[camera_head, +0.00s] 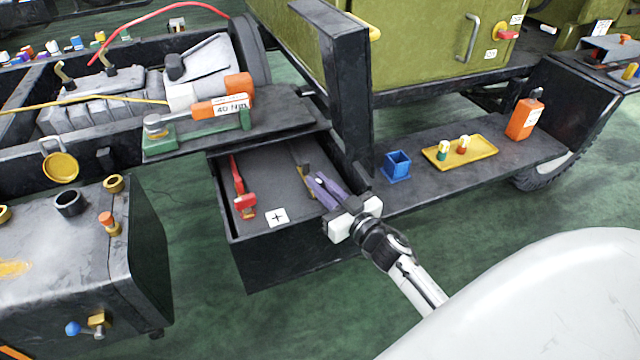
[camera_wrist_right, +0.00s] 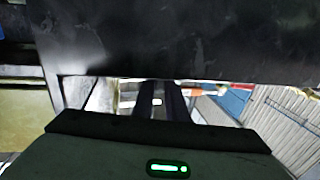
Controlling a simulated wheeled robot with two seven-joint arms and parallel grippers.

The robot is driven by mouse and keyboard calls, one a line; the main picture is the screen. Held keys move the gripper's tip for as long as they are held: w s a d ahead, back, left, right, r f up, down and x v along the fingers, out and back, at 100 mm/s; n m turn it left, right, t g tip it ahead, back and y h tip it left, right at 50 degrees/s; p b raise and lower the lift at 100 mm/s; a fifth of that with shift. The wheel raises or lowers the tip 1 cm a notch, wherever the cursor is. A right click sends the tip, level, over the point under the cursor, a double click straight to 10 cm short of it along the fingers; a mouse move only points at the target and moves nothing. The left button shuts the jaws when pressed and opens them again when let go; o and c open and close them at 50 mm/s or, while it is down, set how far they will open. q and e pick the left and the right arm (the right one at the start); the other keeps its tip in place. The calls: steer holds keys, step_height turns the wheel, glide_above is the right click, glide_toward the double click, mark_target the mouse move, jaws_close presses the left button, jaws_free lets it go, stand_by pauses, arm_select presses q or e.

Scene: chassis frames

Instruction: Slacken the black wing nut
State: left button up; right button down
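I cannot pick out a black wing nut with certainty in either view. My right gripper (camera_head: 318,183) reaches in from the lower right over the open dark drawer (camera_head: 262,262). Its two narrow fingers look close together, and whether anything is between them is unclear. They also show small and dark in the right wrist view (camera_wrist_right: 158,100), below a dark panel. A dark tool with a tan part (camera_head: 302,167) lies in the drawer by the fingertips and is partly hidden. My left gripper is not in view.
A red tool (camera_head: 240,190) lies left in the drawer. An orange torque wrench (camera_head: 215,107) rests on a green stand (camera_head: 160,146) above. A dark post (camera_head: 343,90) rises behind my gripper. A blue cup (camera_head: 396,166), yellow tray (camera_head: 480,149) and orange bottle (camera_head: 523,118) stand right.

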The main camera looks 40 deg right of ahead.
steer(key=shift+r+n+y+p, duration=0.15)
steer(key=shift+n+y+p, duration=0.15)
steer(key=shift+y, duration=0.2)
steer(key=shift+d+n+y, duration=0.15)
steer(key=shift+n+y, duration=0.25)
steer(key=shift+y, duration=0.2)
steer(key=c, duration=1.8)
jaws_free()
steer(key=shift+o, duration=0.2)
steer(key=s+d+p, duration=0.1)
steer(key=s, duration=0.9)
steer(key=shift+d+p, duration=0.15)
steer(key=shift+p, duration=0.2)
steer(key=shift+s, duration=0.1)
